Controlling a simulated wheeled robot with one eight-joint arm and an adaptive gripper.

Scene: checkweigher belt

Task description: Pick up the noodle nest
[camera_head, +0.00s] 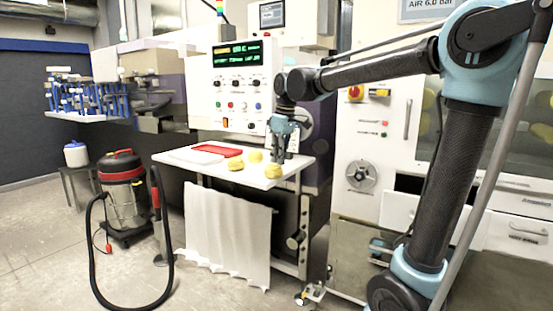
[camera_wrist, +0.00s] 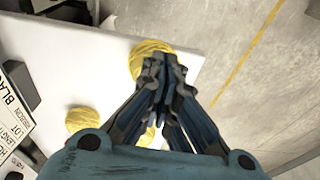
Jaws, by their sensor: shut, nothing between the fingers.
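Yellow noodle nests lie on a small white table (camera_head: 215,172). In the head view one nest (camera_head: 273,171) is near the front right edge, one (camera_head: 235,164) is left of it, and one (camera_head: 255,156) is farther back. My gripper (camera_head: 281,158) points down over the right end, close to the front right nest. In the wrist view the gripper (camera_wrist: 163,70) is shut and empty. One nest (camera_wrist: 150,47) shows past the fingertips at the table edge, partly covered by them. Another nest (camera_wrist: 82,118) is at lower left, and a third (camera_wrist: 148,137) is mostly hidden behind the fingers.
A red tray (camera_head: 218,150) lies at the back of the table, beside a white flat item (camera_head: 190,156). A control panel (camera_head: 240,85) rises behind. A red-topped vacuum (camera_head: 122,180) with a black hose stands on the floor to the left.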

